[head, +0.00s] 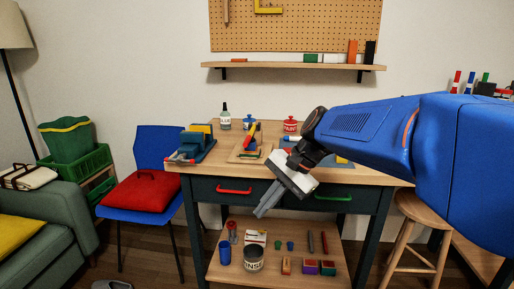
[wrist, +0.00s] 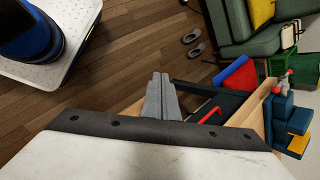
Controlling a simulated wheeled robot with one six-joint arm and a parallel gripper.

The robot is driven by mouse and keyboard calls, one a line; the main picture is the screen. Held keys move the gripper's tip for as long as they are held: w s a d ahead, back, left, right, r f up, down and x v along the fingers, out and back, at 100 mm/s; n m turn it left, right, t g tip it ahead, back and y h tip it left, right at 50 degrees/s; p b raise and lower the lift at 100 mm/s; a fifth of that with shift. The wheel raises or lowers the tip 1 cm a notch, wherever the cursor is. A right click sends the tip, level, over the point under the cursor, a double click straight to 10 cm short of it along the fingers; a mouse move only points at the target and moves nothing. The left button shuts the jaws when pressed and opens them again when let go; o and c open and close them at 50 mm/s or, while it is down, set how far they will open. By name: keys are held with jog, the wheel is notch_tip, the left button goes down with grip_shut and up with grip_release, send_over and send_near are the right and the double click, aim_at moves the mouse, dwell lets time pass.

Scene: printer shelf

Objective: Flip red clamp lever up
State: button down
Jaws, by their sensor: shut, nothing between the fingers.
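A wooden board (head: 236,157) on the table carries a small fixture with a slanted red and yellow lever-like part (head: 250,133). It is too small to tell whether this is the red clamp lever or how it is set. A blue vise-like device (head: 203,143) at the table's left end has a red and grey part at its front; it also shows at the right of the wrist view (wrist: 284,112). My gripper (head: 261,212) is shut and empty, in front of the table's drawers and pointing down-left. Its fingers show together in the wrist view (wrist: 160,82).
The table (head: 180,167) has a drawer with a red handle (head: 234,191) and one with a green handle (head: 333,198). A lower shelf (head: 222,276) holds cups and small blocks. A blue chair (head: 155,143) with a red cushion stands left, a stool (head: 418,207) right.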

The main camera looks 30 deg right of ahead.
jog(key=w+d+r+m+t+y, duration=0.2)
jog(key=w+d+r+m+y, duration=0.2)
jog(key=w+d+r+m, duration=0.4)
jog(key=m+t+y, duration=0.2)
jog(key=m+t, duration=0.1)
jog(key=m, duration=0.1)
send_near(250, 136)
jog(key=s+f, duration=0.3)
jog(key=s, duration=0.1)
jog(key=shift+w+d+r, duration=0.1)
jog(key=shift+d+r, duration=0.15)
jog(key=shift+d, duration=0.2)
jog(key=shift+x, duration=5.05)
